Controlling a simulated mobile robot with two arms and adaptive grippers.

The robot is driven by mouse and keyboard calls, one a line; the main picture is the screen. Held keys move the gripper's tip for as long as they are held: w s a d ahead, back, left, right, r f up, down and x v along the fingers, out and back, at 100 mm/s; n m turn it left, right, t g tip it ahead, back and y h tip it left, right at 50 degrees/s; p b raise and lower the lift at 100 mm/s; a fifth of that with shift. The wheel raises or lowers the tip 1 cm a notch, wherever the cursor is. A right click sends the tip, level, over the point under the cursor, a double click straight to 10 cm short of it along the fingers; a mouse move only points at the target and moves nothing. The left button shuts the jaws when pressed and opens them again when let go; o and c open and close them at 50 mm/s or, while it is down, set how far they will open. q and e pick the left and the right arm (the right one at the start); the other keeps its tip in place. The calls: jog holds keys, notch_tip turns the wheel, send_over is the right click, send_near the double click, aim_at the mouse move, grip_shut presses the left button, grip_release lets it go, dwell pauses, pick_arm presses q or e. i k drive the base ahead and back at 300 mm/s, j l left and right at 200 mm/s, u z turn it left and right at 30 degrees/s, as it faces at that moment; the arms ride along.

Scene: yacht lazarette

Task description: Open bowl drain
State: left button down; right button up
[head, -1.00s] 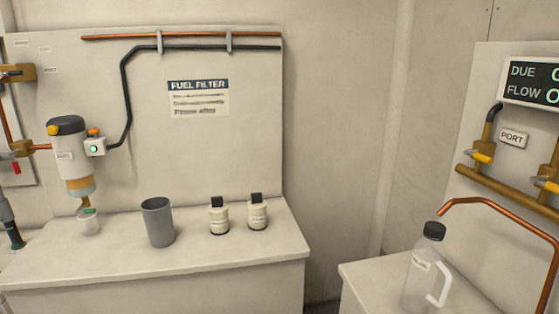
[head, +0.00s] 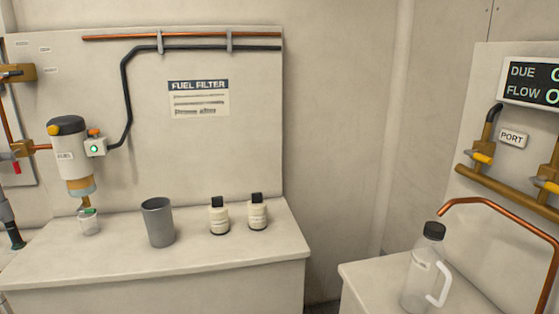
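The fuel filter (head: 66,145) is a white cylinder with a black top and a yellow knob, mounted on the back panel at the left. Its amber bowl (head: 80,185) is at its bottom, with a small brownish drain (head: 84,203) below. A small clear cup (head: 88,224) with a green mark at its rim stands on the bench under the drain. I cannot tell whether the drain is open or shut. Neither of my grippers is in view.
On the bench (head: 200,270) stand a grey tumbler (head: 158,226) and two small cream bottles with black caps, one here (head: 218,218) and one here (head: 258,213). A clear jug (head: 422,275) stands on the right bench below a copper pipe (head: 500,215). A gap separates the benches.

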aim_at(79, 211)
jog(key=u, duration=0.3)
jog(key=i+j+u, duration=0.1)
jog(key=u, duration=0.25)
jog(key=i+u, duration=0.5)
jog(key=u, duration=0.2)
